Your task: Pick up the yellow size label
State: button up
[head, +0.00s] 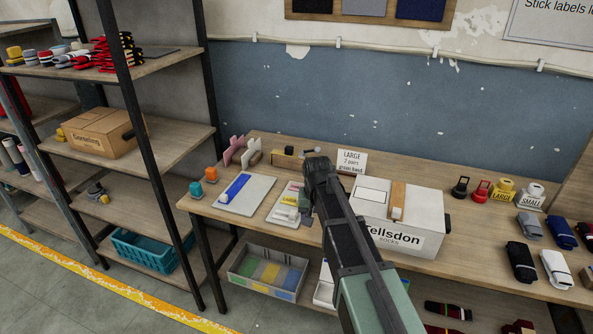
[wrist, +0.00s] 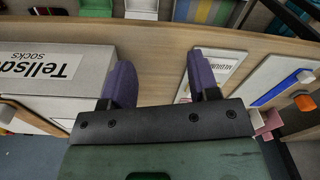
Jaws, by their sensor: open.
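A yellow block-like label roll marked LARGE (head: 501,192) stands on the bench at the right in the head view, just left of a white one marked SMALL (head: 532,196). I see no yellow label for certain in the wrist view. My gripper (wrist: 160,82) is open, with its two purple fingers apart and nothing between them. It is over the bench between the Tellsdon box and a pale tray (wrist: 228,68), well to the left of the yellow roll.
The Tellsdon socks box (head: 405,238) lies between my arm and the yellow roll. Black and red items (head: 481,190) stand left of the roll. Folded socks (head: 520,262) lie in front of it. A board with a blue item (head: 245,194) is at left.

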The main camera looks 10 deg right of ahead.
aim_at(293, 198)
jog(key=w+m, duration=0.3)
jog(key=w, duration=1.9)
notch_tip(293, 198, down, 10)
jog(key=b, duration=1.2)
jog(key=shift+s+f, duration=0.15)
jog(key=shift+f, duration=0.1)
jog(key=shift+r, duration=0.25)
grip_shut()
